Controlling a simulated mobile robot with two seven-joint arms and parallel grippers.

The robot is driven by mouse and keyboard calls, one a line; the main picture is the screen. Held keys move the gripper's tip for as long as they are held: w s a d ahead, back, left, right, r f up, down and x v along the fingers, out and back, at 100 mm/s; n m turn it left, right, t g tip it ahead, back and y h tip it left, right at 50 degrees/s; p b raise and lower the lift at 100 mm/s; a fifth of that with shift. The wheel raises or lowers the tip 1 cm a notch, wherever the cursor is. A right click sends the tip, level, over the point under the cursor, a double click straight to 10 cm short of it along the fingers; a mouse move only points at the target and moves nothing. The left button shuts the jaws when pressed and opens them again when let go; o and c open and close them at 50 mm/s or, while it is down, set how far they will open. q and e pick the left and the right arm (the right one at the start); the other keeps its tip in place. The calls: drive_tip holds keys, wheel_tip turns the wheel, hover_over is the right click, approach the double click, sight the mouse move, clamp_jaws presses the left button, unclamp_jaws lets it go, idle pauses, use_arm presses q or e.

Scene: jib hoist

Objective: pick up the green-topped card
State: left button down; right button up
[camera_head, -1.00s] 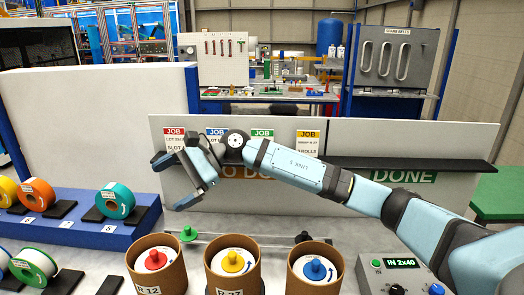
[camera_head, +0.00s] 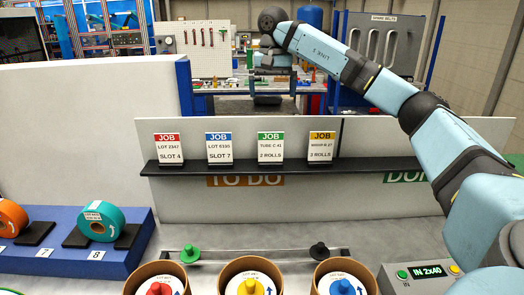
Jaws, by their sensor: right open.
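The green-topped card (camera_head: 270,147) stands upright on the black ledge (camera_head: 360,165) of the white board, third from the left. It reads JOB, TUBE C 41, 2 rolls, and its face is fully visible. My right gripper (camera_head: 267,88) is raised above and behind the board's top edge in the picture, above the green-topped card, with its fingers pointing down. It is open and empty, apart from the card. The fingers are small and dark against the workbench behind. My left gripper is out of view.
A red-topped card (camera_head: 168,147) and a blue-topped card (camera_head: 218,146) stand left of it, a yellow-topped card (camera_head: 321,147) right. The ledge's right part is bare where visible. Brown tubs (camera_head: 250,265) with coloured knobs and a control box (camera_head: 425,278) stand in front.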

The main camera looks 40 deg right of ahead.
wheel_tip(320, 180, down, 3)
drive_tip(key=shift+s+f, duration=0.15)
drive_tip(key=shift+f, duration=0.05)
hover_over(271, 133)
drive_tip(key=f, duration=0.4)
drive_tip(key=shift+d, duration=0.3)
drive_tip(key=shift+a+f+p, duration=0.1)
drive_tip(key=shift+f+p, duration=0.3)
drive_tip(key=shift+f, duration=0.1)
wheel_tip(271, 133, down, 5)
drive_tip(key=shift+r+p, duration=0.1)
drive_tip(key=shift+p, duration=0.55)
drive_tip(key=shift+a, duration=0.1)
drive_tip(key=shift+c, duration=1)
drive_tip(key=c, duration=0.9)
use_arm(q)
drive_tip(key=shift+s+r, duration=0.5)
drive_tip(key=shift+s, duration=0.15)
